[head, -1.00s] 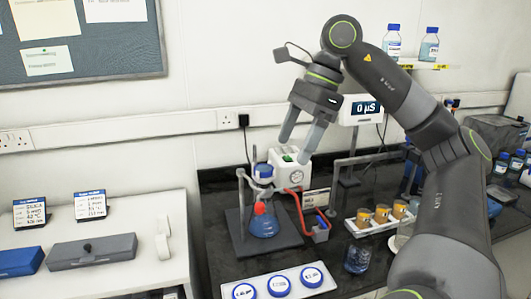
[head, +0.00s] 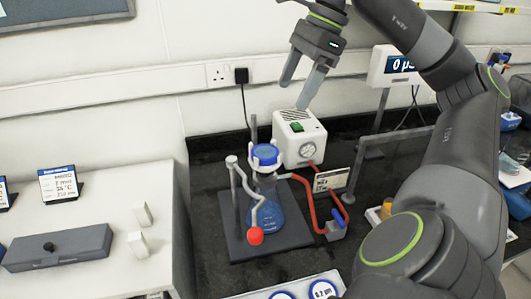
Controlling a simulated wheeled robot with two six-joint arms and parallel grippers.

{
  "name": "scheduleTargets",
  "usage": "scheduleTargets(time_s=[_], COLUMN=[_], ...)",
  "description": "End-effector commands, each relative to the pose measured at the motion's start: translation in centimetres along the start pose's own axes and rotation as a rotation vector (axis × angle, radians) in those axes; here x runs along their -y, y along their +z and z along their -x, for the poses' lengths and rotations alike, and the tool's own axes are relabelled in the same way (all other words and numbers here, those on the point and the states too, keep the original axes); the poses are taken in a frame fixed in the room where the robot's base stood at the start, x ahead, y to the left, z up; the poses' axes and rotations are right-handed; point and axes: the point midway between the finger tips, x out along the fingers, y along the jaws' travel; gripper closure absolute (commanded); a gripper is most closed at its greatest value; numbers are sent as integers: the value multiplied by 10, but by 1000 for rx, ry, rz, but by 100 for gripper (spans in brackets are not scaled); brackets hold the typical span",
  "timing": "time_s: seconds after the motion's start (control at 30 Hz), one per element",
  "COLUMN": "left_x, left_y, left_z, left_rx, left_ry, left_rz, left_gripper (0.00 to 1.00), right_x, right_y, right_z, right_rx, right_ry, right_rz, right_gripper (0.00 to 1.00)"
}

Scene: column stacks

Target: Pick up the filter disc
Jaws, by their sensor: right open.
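My right gripper (head: 295,92) is open and empty. It points down in the air, in front of the wall and above the white pump box (head: 300,138) in the picture. A flask with blue liquid (head: 267,220) stands on a dark base plate (head: 240,245), with a blue round top (head: 265,155) on its neck. At the bottom edge, a white tray (head: 258,296) holds round pieces with blue rims (head: 322,290), cut off by the frame. I cannot tell which round piece is the filter disc. My left gripper is not in view.
A bent grey rod with a red tip (head: 256,236) stands beside the flask. Red tubing (head: 308,200) runs to its right. A white display unit (head: 393,66) is behind. A grey case (head: 58,247) lies on the white bench at left. My right arm covers much of the right side.

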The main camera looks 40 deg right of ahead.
Motion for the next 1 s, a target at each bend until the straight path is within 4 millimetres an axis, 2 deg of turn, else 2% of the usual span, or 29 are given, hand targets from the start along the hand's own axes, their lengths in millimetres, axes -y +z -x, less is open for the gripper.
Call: scheduleTargets(time_s=[0.03,0.3,0.4,0.67,0.8,1.0], left_x=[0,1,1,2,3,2], left_y=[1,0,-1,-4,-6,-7], left_z=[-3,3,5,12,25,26], left_rx=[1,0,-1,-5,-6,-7], left_ry=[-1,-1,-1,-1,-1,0], left_rz=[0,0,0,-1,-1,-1], left_gripper=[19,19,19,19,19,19], right_x=[-1,-1,-1,-1,-3,-2], right_y=[-2,0,0,-1,-2,-3], right_z=[-14,-66,-78,-93,-114,-132], right_rx=[-4,1,0,-1,1,2], right_ry=[5,5,4,4,7,3], right_rz=[-1,1,1,0,0,1], right_gripper=[20,20,20,20,20,20])
